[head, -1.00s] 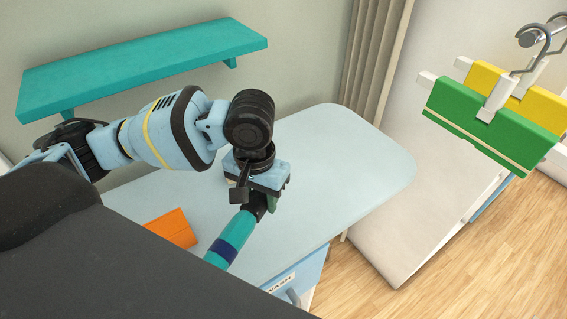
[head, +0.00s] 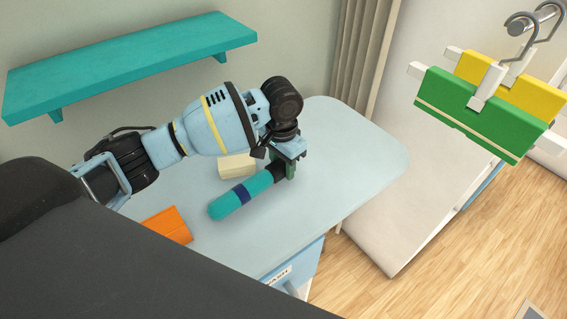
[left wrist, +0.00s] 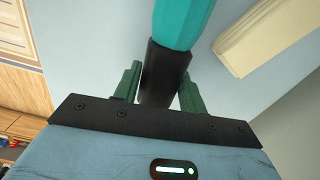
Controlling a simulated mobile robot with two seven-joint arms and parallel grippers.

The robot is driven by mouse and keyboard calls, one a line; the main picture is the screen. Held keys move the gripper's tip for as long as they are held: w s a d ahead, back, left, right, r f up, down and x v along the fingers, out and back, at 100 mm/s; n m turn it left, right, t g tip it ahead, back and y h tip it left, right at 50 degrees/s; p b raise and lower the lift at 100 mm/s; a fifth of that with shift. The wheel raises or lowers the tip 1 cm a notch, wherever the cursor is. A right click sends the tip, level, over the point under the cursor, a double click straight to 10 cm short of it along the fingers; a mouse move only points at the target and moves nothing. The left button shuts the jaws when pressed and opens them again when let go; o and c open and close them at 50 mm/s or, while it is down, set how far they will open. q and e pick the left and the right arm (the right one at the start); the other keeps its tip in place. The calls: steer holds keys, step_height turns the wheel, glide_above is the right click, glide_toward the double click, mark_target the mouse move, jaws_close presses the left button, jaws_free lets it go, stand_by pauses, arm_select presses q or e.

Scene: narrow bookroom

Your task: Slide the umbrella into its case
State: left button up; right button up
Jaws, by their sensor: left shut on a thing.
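The umbrella (head: 258,186) is a closed teal roll with a dark blue band and a black handle end. My left gripper (head: 289,171) is shut on that black end, at the umbrella's right. In the left wrist view the green fingers (left wrist: 160,85) stand on both sides of the black handle (left wrist: 165,72), with the teal body (left wrist: 184,22) beyond. The umbrella lies roughly level over the pale blue table; whether it touches the top is unclear. I cannot identify its case for certain. My right gripper is not in view.
A cream block (head: 238,166) lies on the table (head: 350,150) behind the umbrella; it also shows in the wrist view (left wrist: 265,35). An orange item (head: 168,226) lies front left. A teal shelf (head: 130,68) is on the wall. Green (head: 470,115) and yellow (head: 535,98) items hang at right.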

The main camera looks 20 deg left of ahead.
mark_target(267, 166)
arm_select(q)
steer(key=shift+w+f+m, duration=0.3)
steer(key=shift+w+f, duration=0.25)
steer(key=shift+w, duration=0.1)
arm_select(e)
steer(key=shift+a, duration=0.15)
arm_select(q)
steer(key=shift+r, duration=0.1)
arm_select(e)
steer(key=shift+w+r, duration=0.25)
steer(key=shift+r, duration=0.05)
arm_select(q)
steer(key=shift+a+p, duration=0.1)
steer(key=shift+p, duration=0.2)
steer(key=shift+s, duration=0.15)
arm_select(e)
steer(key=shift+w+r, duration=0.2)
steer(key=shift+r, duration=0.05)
arm_select(q)
steer(key=shift+s+a+p, duration=0.2)
steer(key=shift+s+p, duration=0.1)
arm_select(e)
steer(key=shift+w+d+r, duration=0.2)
arm_select(q)
steer(key=shift+s+a, duration=0.1)
steer(key=shift+s, duration=0.05)
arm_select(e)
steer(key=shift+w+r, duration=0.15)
